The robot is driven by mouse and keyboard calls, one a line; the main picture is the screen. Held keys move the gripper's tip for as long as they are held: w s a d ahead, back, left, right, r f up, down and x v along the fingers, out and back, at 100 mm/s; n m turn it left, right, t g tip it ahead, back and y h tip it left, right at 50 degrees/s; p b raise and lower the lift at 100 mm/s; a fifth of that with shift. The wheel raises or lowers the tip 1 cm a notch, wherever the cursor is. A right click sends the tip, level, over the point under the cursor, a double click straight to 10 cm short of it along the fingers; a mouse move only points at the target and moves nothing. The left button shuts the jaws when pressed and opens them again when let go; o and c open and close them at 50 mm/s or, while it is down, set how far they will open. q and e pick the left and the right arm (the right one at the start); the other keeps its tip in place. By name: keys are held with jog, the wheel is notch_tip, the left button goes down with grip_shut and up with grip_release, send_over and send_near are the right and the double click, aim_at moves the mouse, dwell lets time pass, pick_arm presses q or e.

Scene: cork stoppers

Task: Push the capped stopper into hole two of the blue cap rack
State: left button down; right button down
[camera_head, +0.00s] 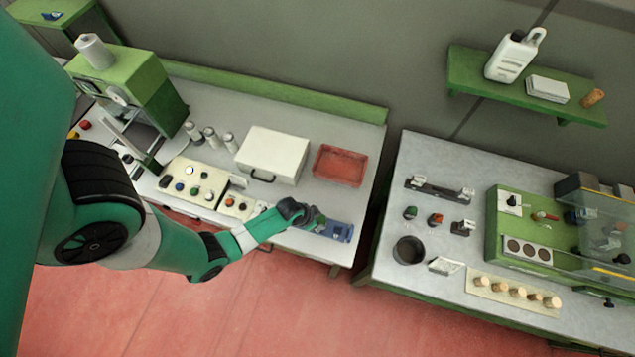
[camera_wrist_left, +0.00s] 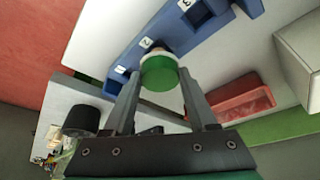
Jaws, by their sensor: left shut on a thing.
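The blue cap rack (camera_head: 340,232) lies at the front right of the left bench. It crosses the left wrist view (camera_wrist_left: 125,62), with labels 2 and 3 readable. My left gripper (camera_head: 318,221) is over the rack's left part. In the left wrist view, its two fingers (camera_wrist_left: 159,74) are shut on the stopper's green cap (camera_wrist_left: 160,74). A little of the pale stopper body (camera_wrist_left: 155,50) shows between cap and rack, beside label 2. The stopper and fingers hide hole two, so I cannot tell how deep the stopper sits. My right gripper is not in view.
A white box (camera_head: 272,155) and a red tray (camera_head: 340,165) stand behind the rack; the tray also shows in the left wrist view (camera_wrist_left: 240,104). A button panel (camera_head: 192,187) is to the left. A gap separates this bench from the right one.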

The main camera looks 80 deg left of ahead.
pick_arm(q)
jog(key=shift+f+b, duration=0.8)
jog(key=shift+f, duration=0.15)
dwell(0.8)
jog(key=shift+c, duration=0.6)
grip_release()
jog(key=p+v, duration=0.8)
jog(key=v, duration=0.3)
jog(key=shift+r, duration=0.35)
jog(key=shift+s, duration=0.1)
